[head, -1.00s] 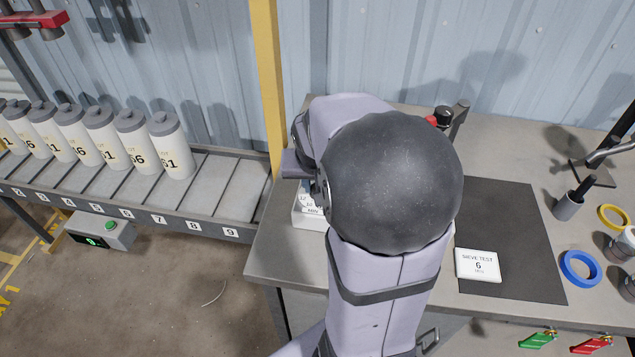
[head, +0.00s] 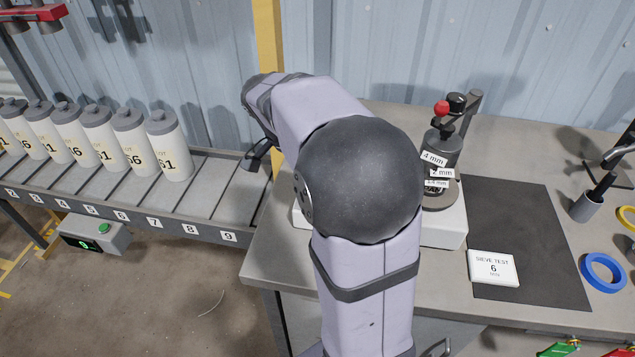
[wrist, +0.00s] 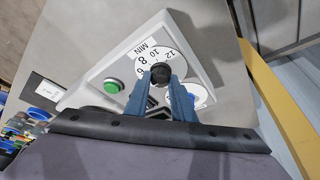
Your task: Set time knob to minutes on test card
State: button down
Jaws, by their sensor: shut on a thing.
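The time knob (wrist: 160,73) is a small black knob in the middle of a white dial (wrist: 175,52) marked MIN, with 6, 8, 10 and 12 readable. My gripper (wrist: 161,84) is shut on the knob, one blue finger on each side of it. I cannot see a pointer mark, so the knob's setting is unclear. In the head view my arm hides the gripper and the dial. The white test card (head: 493,268) lies on the bench and reads "SIEVE TEST 6", with small blurred print below.
A green button (wrist: 112,86) sits beside the dial on the white panel. The sieve stack (head: 441,165) stands on its white base, right of my arm. A dark mat (head: 535,230) and blue tape roll (head: 603,272) lie to the right. A conveyor (head: 215,195) with canisters runs left.

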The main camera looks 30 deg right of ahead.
jog(key=m, duration=0.2)
jog(key=m+g, duration=0.1)
jog(key=m, duration=0.1)
jog(key=m+g, duration=0.1)
jog(key=m, duration=0.1)
jog(key=shift+w+y+p, duration=0.25)
jog(key=shift+y+p, duration=0.05)
jog(key=shift+y, duration=0.1)
jog(key=c, duration=1.5)
grip_release()
jog(key=shift+v, duration=3.65)
